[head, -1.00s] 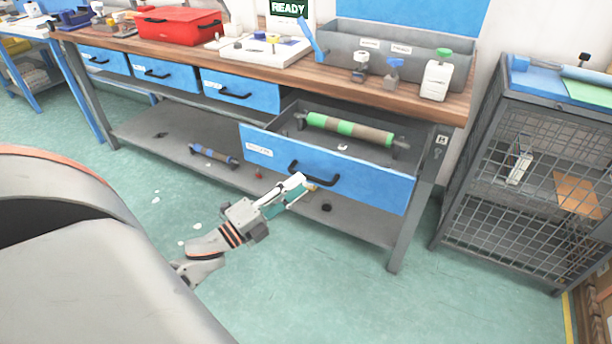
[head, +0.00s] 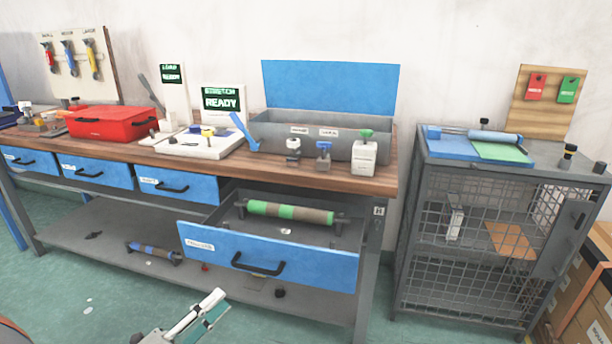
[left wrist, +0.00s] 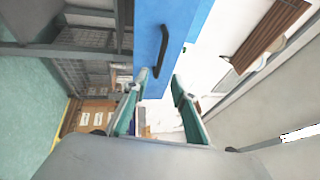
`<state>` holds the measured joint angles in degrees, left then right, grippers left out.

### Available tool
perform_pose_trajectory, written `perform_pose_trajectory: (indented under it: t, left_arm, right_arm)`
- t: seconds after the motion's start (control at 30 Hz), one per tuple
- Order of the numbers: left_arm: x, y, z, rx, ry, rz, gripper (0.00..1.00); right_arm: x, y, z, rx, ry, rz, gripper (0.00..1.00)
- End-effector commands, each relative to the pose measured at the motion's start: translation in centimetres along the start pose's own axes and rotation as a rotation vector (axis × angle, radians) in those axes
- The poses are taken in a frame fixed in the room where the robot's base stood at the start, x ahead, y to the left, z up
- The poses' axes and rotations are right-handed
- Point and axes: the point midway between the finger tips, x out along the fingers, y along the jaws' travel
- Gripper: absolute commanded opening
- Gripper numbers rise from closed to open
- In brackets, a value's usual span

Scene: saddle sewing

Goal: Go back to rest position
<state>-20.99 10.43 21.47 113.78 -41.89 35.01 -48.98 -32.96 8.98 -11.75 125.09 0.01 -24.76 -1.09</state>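My left gripper (head: 219,303) shows at the bottom of the head view, below and in front of the open blue drawer (head: 210,243). In the left wrist view its two teal fingers (left wrist: 160,82) are spread apart with nothing between them. The drawer's dark handle (head: 257,265) is apart from the fingers; it also shows in the left wrist view (left wrist: 164,50). The drawer is pulled out and holds a green and brown roller (head: 290,212). My right gripper is not in view.
The wooden workbench (head: 225,177) carries a red toolbox (head: 111,122), a grey bin (head: 272,133) and small bottles. A wire-mesh cabinet (head: 462,285) stands at the right. A blue roller (head: 153,252) lies on the lower shelf.

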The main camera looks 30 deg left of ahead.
Motion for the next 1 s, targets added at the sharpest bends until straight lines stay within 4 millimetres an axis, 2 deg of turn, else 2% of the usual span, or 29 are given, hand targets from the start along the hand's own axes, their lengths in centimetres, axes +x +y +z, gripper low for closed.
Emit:
perform_pose_trajectory:
  t: [0.13, 0.2, 0.33, 0.37, 0.47, 0.53, 0.6, 0.73, 0.83, 1.0]
  left_arm:
    - [0.0, 0.0, 0.0, -0.004, -0.001, 0.000, 0.26]
    - [0.2, -0.2, -0.3, -0.037, -0.010, 0.005, 0.26]
    - [0.6, -0.3, -1.8, -0.240, -0.065, 0.047, 0.26]
    - [0.6, -0.1, -2.5, -0.313, -0.085, 0.069, 0.26]
    - [0.0, 1.5, -5.9, -0.609, -0.163, 0.178, 0.26]
    - [-1.3, 3.3, -9.4, -0.822, -0.224, 0.285, 0.26]
    - [-3.2, 5.2, -13.3, -1.013, -0.289, 0.402, 0.26]
    - [-7.0, 7.6, -19.3, -1.245, -0.389, 0.579, 0.26]
    - [-9.2, 8.5, -22.4, -1.345, -0.441, 0.670, 0.26]
    - [-10.8, 9.2, -24.5, -1.410, -0.481, 0.735, 0.26]
  right_arm:
    - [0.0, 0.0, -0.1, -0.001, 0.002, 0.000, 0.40]
    - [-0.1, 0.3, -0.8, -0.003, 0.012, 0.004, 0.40]
    - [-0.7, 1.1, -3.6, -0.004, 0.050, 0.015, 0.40]
    - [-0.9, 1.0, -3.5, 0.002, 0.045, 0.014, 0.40]
    - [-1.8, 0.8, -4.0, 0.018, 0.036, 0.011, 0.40]
    - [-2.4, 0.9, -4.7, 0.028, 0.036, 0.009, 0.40]
    - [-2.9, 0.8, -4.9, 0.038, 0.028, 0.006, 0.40]
    - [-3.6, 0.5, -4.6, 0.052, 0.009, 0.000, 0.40]
    - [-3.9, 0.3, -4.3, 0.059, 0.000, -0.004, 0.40]
    - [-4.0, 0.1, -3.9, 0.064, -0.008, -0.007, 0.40]
